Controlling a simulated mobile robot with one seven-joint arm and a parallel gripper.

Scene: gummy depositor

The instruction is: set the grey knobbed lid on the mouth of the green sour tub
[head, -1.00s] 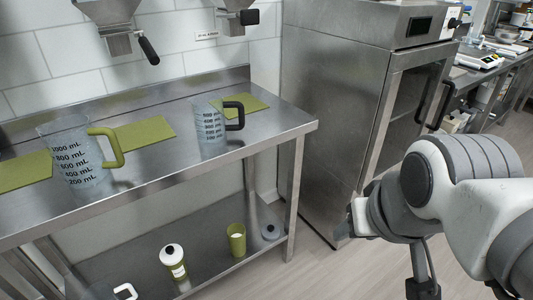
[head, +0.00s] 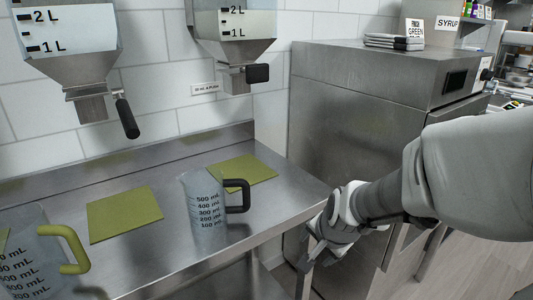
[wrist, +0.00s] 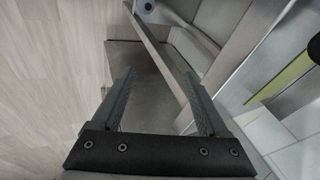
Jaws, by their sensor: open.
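My gripper (head: 304,262) is low at the right front corner of the steel table in the head view. In the wrist view my gripper (wrist: 160,75) is open, with nothing between its two fingers. The green sour tub is not in view now in either camera.
The steel table (head: 165,195) bears a clear jug with a black handle (head: 206,212), a larger jug with a green handle (head: 32,262) and green mats (head: 124,213). Hoppers (head: 232,32) hang above. A steel cabinet (head: 345,110) stands right of the table.

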